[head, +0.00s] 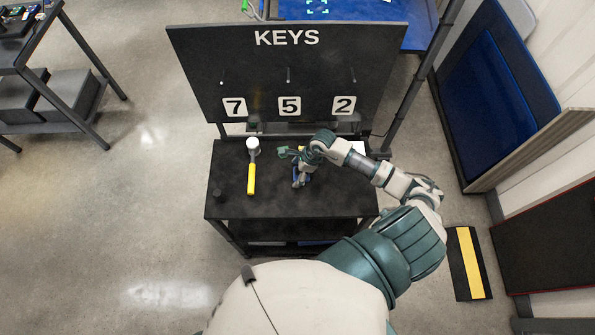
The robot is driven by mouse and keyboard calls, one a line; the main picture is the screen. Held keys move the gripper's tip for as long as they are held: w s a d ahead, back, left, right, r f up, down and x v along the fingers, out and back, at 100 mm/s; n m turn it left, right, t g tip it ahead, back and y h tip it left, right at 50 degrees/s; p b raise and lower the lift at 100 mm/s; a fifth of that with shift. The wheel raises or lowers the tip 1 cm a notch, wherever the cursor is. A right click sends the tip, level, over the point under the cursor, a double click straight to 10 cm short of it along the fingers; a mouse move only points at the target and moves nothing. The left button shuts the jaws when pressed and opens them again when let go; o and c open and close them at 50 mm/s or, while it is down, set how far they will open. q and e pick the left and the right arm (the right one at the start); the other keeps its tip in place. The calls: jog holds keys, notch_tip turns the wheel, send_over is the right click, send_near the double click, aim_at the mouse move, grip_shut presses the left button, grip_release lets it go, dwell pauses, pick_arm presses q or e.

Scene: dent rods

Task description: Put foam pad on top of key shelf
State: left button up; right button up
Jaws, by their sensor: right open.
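The key shelf (330,204) is a black stand with a dark board behind it marked KEYS, with hooks and the numbers 7, 5 and 2. My right gripper (293,166) is over the middle of its black top, open. Its fingers are small and partly hidden by my wrist, and I see nothing clearly held. I cannot make out a foam pad for sure. A small pale thing (358,147) shows at the back right of the top, partly behind my arm. My left gripper is not in view.
A mallet (251,180) with a white head and yellow handle lies left of my gripper. A small dark round thing (218,195) is at the front left corner. A black mat with a yellow stripe (468,263) is on the floor at the right.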

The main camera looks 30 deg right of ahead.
jog(key=shift+r, duration=0.1)
jog(key=shift+s+d+r, duration=0.1)
jog(key=shift+d+r, duration=0.05)
jog(key=shift+r, duration=0.2)
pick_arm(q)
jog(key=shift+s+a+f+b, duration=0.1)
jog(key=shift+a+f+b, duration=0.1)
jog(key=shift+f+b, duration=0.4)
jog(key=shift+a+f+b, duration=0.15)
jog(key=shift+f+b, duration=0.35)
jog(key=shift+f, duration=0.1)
pick_arm(e)
jog(key=v, duration=1.1)
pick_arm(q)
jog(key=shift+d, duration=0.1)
pick_arm(e)
jog(key=shift+d, duration=0.25)
